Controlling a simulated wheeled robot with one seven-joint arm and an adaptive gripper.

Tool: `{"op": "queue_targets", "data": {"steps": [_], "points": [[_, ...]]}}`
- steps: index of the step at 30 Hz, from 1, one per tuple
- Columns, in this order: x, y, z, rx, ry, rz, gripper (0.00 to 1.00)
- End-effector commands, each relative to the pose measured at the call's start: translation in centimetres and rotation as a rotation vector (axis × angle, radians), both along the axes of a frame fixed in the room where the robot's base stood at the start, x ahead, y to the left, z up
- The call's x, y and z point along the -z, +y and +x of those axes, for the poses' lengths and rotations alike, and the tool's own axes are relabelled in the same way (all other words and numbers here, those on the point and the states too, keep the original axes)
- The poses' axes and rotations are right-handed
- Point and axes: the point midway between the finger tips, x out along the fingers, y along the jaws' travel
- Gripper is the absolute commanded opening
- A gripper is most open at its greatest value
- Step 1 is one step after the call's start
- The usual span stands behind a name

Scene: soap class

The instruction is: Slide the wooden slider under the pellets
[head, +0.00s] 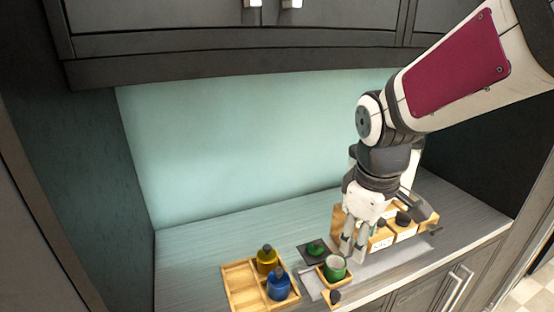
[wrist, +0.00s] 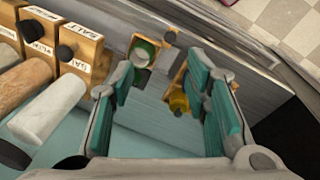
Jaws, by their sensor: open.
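A small wooden piece with a dark knob (head: 332,304), which looks like the slider, lies at the counter's front edge just in front of a green cup (head: 335,270). The cup sits in a square wooden holder. In the wrist view the cup (wrist: 145,50) has the knobbed wooden piece (wrist: 170,38) beside it. I cannot make out the pellets. My gripper (head: 352,254) points down just behind and to the right of the cup. In the wrist view its teal-padded fingers (wrist: 165,100) are apart, with no object held between them.
A wooden tray (head: 237,275) holds a yellow bottle (head: 267,262) and a blue bottle (head: 279,285) at left. A green-topped item (head: 315,248) is on a dark mat behind the cup. Labelled wooden blocks (head: 382,243) stand right of my gripper. The back-left counter (head: 200,240) is clear.

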Motion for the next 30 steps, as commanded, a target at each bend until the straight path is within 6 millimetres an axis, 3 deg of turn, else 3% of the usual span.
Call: {"op": "queue_targets", "data": {"steps": [6, 12, 20, 30], "points": [[4.6, 0.8, 2.4, -0.240, 0.122, 0.016, 0.43], [6.8, 1.3, 3.3, -0.356, 0.163, 0.038, 0.43], [9.1, 1.4, 3.4, -0.374, 0.172, 0.042, 0.43], [15.6, 1.4, 3.3, -0.375, 0.173, 0.041, 0.43]]}}
